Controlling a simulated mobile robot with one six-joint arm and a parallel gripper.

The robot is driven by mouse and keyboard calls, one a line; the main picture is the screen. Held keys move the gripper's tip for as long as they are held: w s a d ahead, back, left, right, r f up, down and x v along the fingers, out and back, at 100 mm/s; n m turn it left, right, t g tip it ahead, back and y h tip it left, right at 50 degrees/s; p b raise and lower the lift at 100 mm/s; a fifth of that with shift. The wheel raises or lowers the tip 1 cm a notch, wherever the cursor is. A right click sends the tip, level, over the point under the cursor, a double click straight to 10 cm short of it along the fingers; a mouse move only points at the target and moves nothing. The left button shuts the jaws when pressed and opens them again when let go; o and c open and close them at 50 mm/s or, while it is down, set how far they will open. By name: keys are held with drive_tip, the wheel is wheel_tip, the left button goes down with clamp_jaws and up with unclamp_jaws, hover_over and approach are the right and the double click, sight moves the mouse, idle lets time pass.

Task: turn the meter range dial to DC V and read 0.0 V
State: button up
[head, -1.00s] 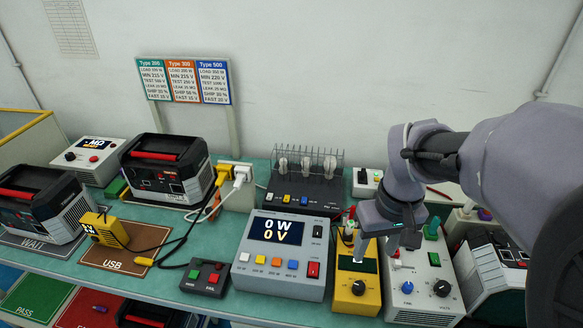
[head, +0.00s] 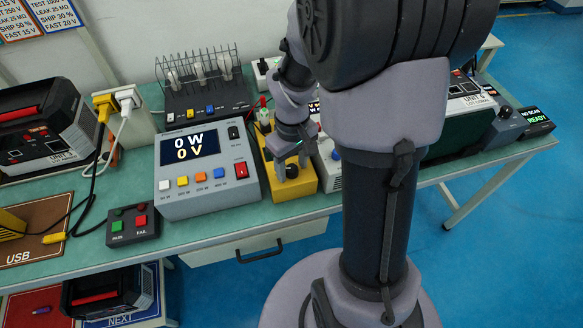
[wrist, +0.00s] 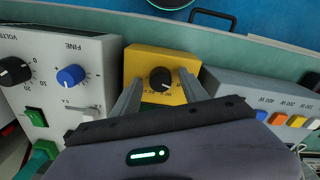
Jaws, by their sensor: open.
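The yellow meter (head: 304,188) stands on the bench between the grey load unit and a light grey power supply. Its black range dial (wrist: 161,79) faces me, with a white pointer mark; the small lettering around it is unreadable. The meter's screen is hidden behind my gripper, so no reading shows. My gripper (wrist: 158,76) is open and empty, with one finger on each side of the dial in the wrist view. In the head view my gripper (head: 291,168) hangs low over the meter, by the dial; I cannot tell whether the fingers touch it.
The grey load unit (head: 208,195) stands left of the meter and shows 0 W and 0 V. The power supply (wrist: 95,70) with a blue knob (wrist: 71,76) stands close on the other side. A PASS/FAIL button box (head: 132,226) sits near the front edge.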

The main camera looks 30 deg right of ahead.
clamp_jaws()
drive_tip(key=shift+m, duration=0.3)
drive_tip(key=m, duration=0.4)
drive_tip(key=shift+m, duration=2.5)
unclamp_jaws()
